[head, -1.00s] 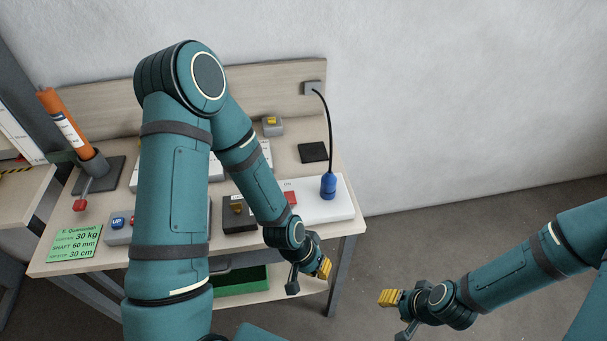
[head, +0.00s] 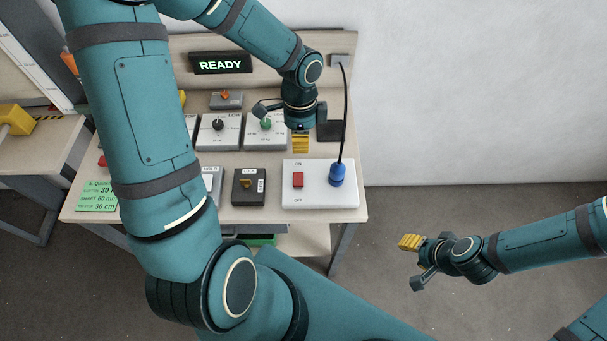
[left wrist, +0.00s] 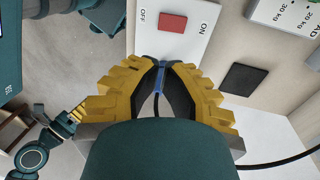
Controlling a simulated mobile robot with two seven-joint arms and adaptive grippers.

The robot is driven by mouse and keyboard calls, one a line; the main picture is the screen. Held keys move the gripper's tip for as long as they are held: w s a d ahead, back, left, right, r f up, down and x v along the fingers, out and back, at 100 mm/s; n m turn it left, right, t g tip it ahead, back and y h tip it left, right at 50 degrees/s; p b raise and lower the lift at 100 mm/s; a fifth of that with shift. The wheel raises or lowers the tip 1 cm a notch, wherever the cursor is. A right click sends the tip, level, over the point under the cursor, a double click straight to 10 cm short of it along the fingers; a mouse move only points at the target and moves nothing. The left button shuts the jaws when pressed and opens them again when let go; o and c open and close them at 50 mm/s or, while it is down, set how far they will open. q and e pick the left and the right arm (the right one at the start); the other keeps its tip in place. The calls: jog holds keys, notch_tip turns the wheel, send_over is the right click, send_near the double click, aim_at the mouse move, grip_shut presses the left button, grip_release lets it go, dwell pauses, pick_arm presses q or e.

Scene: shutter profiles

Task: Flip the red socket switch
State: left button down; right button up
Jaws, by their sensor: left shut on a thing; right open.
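The red socket switch (head: 298,180) is on a white socket board (head: 320,198), between ON and OFF labels. It also shows in the left wrist view (left wrist: 172,22); which side is pressed I cannot tell. A blue plug (head: 337,175) with a black cable stands to its right on the board. My left gripper (head: 300,148) is above the table, near the board's back edge and apart from the switch. Its yellow fingers (left wrist: 161,68) are closed together; what they grip is not discernible. My right gripper (head: 408,243) is open, off the table at right.
A black box with a yellow-brown knob (head: 248,186) stands left of the board. Dial panels (head: 219,132) and a READY display (head: 221,64) are behind. Floor right of the table is clear.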

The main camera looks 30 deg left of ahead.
aim_at(301, 185)
pick_arm(q)
jog(key=f, duration=0.4)
jog(key=s+d+f+b, duration=0.1)
jog(key=f, duration=0.4)
jog(key=s+f, duration=0.1)
jog(key=f, duration=0.4)
jog(key=shift+d+b, duration=0.2)
jog(key=shift+b, duration=0.1)
